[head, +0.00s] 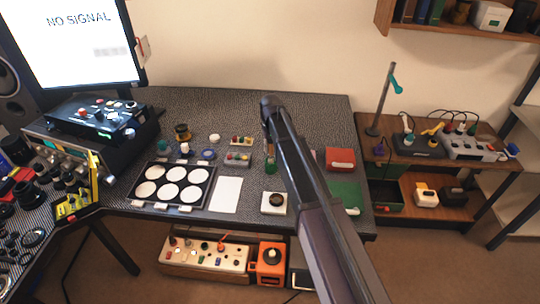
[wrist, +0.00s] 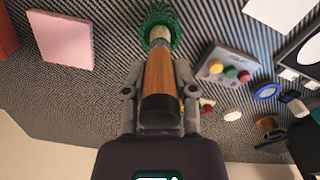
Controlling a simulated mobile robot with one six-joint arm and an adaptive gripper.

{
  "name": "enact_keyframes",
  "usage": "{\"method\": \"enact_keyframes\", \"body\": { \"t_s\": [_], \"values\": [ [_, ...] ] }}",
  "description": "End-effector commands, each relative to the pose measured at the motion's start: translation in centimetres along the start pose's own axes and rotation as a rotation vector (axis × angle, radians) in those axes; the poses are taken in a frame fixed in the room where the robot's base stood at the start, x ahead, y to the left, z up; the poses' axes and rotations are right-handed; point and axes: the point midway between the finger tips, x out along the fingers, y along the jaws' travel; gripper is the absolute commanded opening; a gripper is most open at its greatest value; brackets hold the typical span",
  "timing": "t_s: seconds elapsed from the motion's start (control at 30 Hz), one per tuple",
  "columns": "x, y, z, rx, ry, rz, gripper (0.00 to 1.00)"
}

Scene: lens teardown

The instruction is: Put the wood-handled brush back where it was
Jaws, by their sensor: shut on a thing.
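The wood-handled brush (wrist: 161,72) is between the two fingers of my gripper (wrist: 158,88) in the wrist view. Its wooden handle has a black butt end towards my palm and a pale collar at the other end. A green, ruffled round part (wrist: 158,27) lies beyond the collar; I cannot tell whether it is bristles or something under the brush. In the head view a small green part (head: 270,168) shows left of my arm, above the dark desk. My arm hides most of the gripper there. Whether the brush touches the desk is unclear.
On the desk (head: 310,107), a grey button box (head: 237,159) is left of the brush and a red box (head: 340,159) right. A tray of white discs (head: 173,186), a white sheet (head: 226,195) and a green mat (head: 345,195) lie nearer. The desk's back is clear.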

Motion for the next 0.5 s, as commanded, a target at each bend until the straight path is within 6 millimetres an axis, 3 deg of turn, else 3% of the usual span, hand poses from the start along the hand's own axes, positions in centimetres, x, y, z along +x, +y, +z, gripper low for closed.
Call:
{"method": "enact_keyframes", "body": {
  "t_s": [0.23,0.5],
  "values": [
    [0.6,0.0,0.0,0.0,0.0,0.0,0.0],
    [2.8,0.0,0.0,0.0,0.0,0.0,0.0]
  ]
}}
